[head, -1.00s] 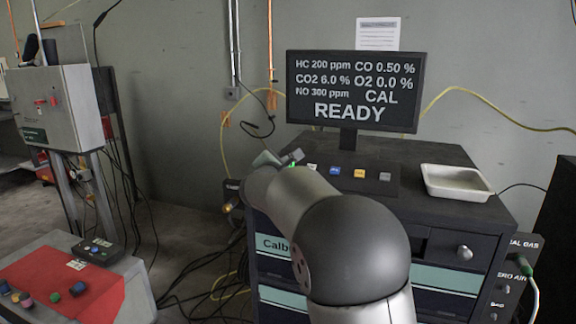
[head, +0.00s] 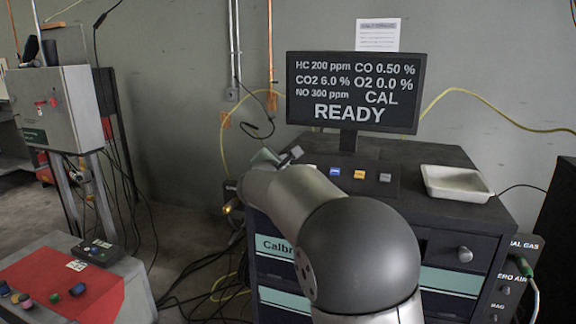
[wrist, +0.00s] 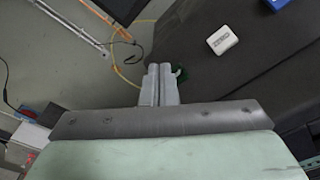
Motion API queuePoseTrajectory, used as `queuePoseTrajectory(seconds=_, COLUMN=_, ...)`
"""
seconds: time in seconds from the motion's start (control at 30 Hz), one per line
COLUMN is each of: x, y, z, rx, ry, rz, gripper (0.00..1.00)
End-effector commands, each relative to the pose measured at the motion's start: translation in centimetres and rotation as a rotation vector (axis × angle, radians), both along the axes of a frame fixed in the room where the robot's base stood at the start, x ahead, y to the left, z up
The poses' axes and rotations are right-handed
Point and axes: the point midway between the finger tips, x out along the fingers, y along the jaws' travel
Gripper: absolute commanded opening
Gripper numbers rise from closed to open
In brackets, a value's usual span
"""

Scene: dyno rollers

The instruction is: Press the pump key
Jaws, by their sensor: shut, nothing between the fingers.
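A row of keys lies on the dark console top below the monitor. In the head view I see a blue key (head: 335,171), a yellow key (head: 359,174) and a grey key (head: 385,177). The wrist view shows a white key (wrist: 222,40) with small lettering and part of a green round key (wrist: 181,73). The green one is partly hidden behind my gripper (wrist: 160,68). I cannot read a pump label on any key. My gripper is shut and empty, its tips over or beside the green key; contact cannot be told. In the head view my arm hides the row's left end.
The monitor (head: 354,92) stands behind the keys and reads READY. A white tray (head: 456,184) sits to the right on the console. A yellow hose runs along the wall. A red-topped bench (head: 65,280) and a grey cabinet (head: 57,107) stand at left.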

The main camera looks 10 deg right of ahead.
Motion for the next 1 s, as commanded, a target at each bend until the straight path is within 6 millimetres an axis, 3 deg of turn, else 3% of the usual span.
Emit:
queuePoseTrajectory(seconds=0.5, x=-2.8, y=1.7, z=4.0, rx=0.001, ry=-0.001, rz=0.001, gripper=0.00)
queuePoseTrajectory(seconds=1.0, x=-2.9, y=1.8, z=4.0, rx=0.000, ry=0.000, rz=0.001, gripper=0.00)
